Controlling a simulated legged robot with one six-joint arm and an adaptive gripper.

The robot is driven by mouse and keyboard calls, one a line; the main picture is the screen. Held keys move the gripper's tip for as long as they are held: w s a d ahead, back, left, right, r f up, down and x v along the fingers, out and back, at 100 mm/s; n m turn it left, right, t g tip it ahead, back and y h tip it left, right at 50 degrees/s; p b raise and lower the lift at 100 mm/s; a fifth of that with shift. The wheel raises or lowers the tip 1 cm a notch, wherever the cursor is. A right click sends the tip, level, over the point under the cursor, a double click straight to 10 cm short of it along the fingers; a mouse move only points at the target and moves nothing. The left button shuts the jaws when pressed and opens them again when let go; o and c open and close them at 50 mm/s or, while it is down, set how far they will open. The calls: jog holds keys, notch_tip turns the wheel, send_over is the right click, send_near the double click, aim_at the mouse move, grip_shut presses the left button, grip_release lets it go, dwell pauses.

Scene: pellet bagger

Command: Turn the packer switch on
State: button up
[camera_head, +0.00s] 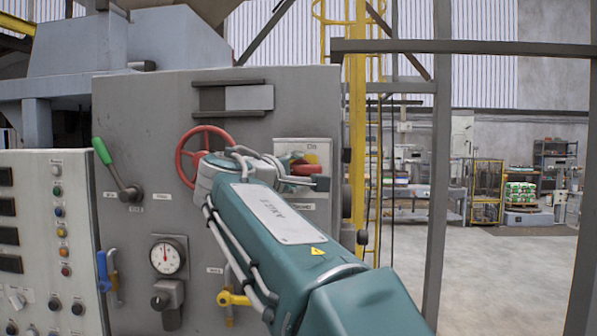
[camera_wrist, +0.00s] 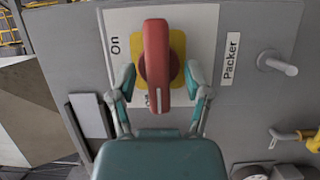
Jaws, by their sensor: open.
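The packer switch (camera_wrist: 157,60) is a red bar handle on a yellow square (camera_wrist: 178,45) and a pale plate (camera_wrist: 203,20). It also shows in the head view (camera_head: 301,168), partly hidden by my gripper. The word "On" is on the plate to the left of the handle in the wrist view, and a "Packer" label (camera_wrist: 230,53) is to its right. The handle runs up and down in the wrist view, sideways in the head view. My gripper (camera_wrist: 159,82) is open, with one finger on each side of the handle. Gaps show between the fingers and the handle.
The grey cabinet face carries a red handwheel (camera_head: 190,150), a green-knobbed lever (camera_head: 118,172), a gauge (camera_head: 168,256) and a yellow valve handle (camera_head: 235,299). A button panel (camera_head: 45,245) stands at the left. A yellow post (camera_head: 356,130) rises right of the switch. Open floor lies at right.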

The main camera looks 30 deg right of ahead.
jog(key=shift+w+d, duration=0.3)
jog(key=shift+d, duration=0.25)
jog(key=shift+a, duration=0.15)
jog(key=c, duration=0.8)
jog(key=shift+o, duration=0.2)
jog(key=shift+m, duration=0.3)
jog(key=m+y, duration=0.1)
jog(key=m, duration=0.2)
jog(key=shift+f+g, duration=0.1)
jog(key=shift+g, duration=0.3)
jog(key=m+y, duration=0.2)
jog(key=m, duration=0.2)
jog(key=shift+y, duration=0.4)
jog(key=m+y, duration=0.2)
jog(key=m, duration=0.1)
jog(key=shift+f+t, duration=0.1)
jog(key=shift+t, duration=0.3)
jog(key=shift+m+t+y, duration=0.5)
jog(key=shift+m+y, duration=0.3)
jog(key=shift+m, duration=0.6)
